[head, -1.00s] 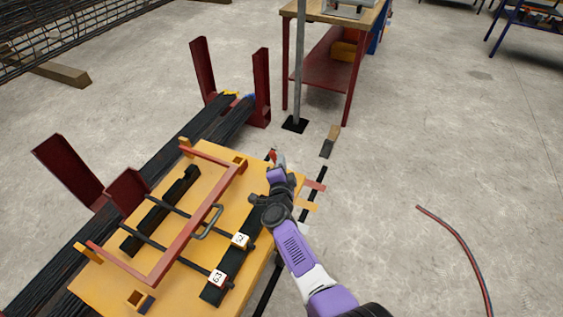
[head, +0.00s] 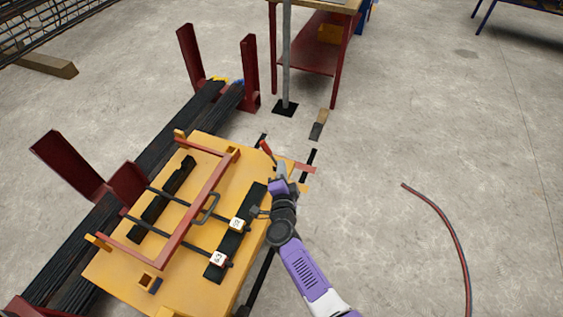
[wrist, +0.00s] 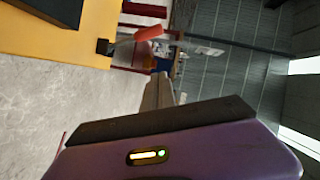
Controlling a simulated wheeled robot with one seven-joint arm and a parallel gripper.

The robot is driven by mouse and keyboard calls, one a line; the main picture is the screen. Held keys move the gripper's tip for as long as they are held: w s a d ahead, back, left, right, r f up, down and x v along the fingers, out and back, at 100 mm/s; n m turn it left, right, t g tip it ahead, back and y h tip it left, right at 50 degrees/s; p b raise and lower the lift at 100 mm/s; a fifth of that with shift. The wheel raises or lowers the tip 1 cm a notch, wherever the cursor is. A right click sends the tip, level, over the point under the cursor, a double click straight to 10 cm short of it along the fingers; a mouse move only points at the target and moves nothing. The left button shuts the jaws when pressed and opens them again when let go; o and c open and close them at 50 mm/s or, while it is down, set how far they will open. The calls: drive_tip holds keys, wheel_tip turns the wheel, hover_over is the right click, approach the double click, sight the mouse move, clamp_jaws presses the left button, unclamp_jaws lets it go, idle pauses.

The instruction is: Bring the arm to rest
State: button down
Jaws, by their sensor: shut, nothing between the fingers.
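My gripper (head: 280,174) is at the end of my purple and grey arm, over the right edge of the yellow table (head: 160,250) in the head view. It is shut with nothing in it. A red-handled tool (head: 266,147) shows just beyond the fingertips at the table's far right corner. The red handle also shows in the wrist view (wrist: 148,33), apart from my gripper, beside the yellow table edge. The wrist view is tilted sideways and my purple gripper body fills its lower part.
A red frame (head: 190,215) with a handle, dark bars and white number blocks (head: 237,224) sit on the yellow table. Red posts (head: 70,165) and long dark bars stand to its left. A grey pole (head: 286,60) rises beyond. A hose (head: 445,230) lies on otherwise open floor at right.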

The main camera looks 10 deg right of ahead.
drive_tip(key=shift+a, duration=0.1)
idle(0.4)
wheel_tip(320, 180, up, 9)
drive_tip(key=s+n+t+y, duration=0.2)
drive_tip(key=n+t, duration=0.1)
drive_tip(key=n, duration=0.2)
drive_tip(key=s+d+r+n+g, duration=0.1)
drive_tip(key=s+d+r+n, duration=0.1)
drive_tip(key=s, duration=1.3)
drive_tip(key=s+d+r+n+g+y, duration=0.1)
drive_tip(key=s+r+n, duration=0.4)
drive_tip(key=s, duration=1.1)
drive_tip(key=s+d+r+n+g, duration=0.1)
drive_tip(key=s+d+r+n, duration=0.3)
drive_tip(key=s, duration=1.1)
drive_tip(key=shift+s+r+g+y, duration=0.25)
drive_tip(key=shift+r+g+y, duration=0.05)
drive_tip(key=shift+g, duration=0.1)
